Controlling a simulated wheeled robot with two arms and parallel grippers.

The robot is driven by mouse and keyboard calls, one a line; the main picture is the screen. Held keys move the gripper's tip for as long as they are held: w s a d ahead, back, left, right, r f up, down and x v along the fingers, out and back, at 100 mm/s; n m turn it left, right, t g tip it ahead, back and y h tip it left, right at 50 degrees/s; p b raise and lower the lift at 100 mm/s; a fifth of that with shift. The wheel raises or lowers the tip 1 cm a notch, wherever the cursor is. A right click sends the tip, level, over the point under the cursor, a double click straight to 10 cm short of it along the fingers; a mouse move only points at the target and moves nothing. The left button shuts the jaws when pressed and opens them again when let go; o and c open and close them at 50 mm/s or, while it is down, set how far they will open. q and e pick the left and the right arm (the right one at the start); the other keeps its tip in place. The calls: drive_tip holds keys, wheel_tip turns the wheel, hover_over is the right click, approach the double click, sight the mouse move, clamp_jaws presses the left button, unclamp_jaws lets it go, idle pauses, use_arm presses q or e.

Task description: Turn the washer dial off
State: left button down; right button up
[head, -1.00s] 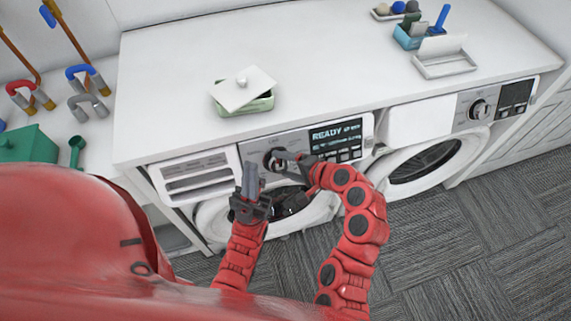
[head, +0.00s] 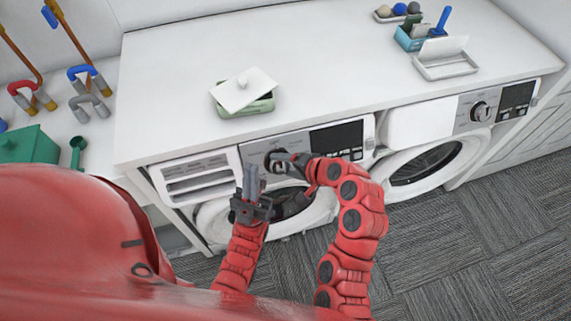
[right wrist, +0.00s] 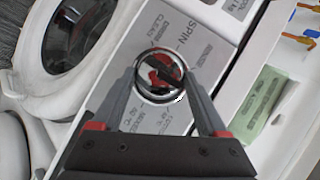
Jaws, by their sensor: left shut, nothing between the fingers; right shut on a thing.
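The left washer's dial (head: 274,159) is a dark round knob on a grey control panel. In the right wrist view the dial (right wrist: 160,75) sits between the fingertips, with printed labels around it, "SPIN" among them. My right gripper (head: 284,160) is shut on the dial. It also shows in the right wrist view (right wrist: 159,84). The washer's display (head: 337,138) is dark with no text. My left gripper (head: 251,182) is shut and empty, pointing up in front of the washer, left of and below the dial.
A second machine with its own dial (head: 480,111) stands to the right. The white counter (head: 330,60) above holds a green box with a tilted white lid (head: 245,92) and a blue caddy (head: 411,38). Grey carpet (head: 470,220) lies open at the right.

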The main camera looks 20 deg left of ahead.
drive_tip(key=o, duration=1.3)
drive_tip(key=shift+c, duration=0.2)
drive_tip(key=shift+s+d+r+b, duration=0.2)
drive_tip(key=shift+d+r+b, duration=0.15)
drive_tip(key=shift+d, duration=0.2)
drive_tip(key=p+v, duration=0.8)
drive_tip(key=v, duration=0.8)
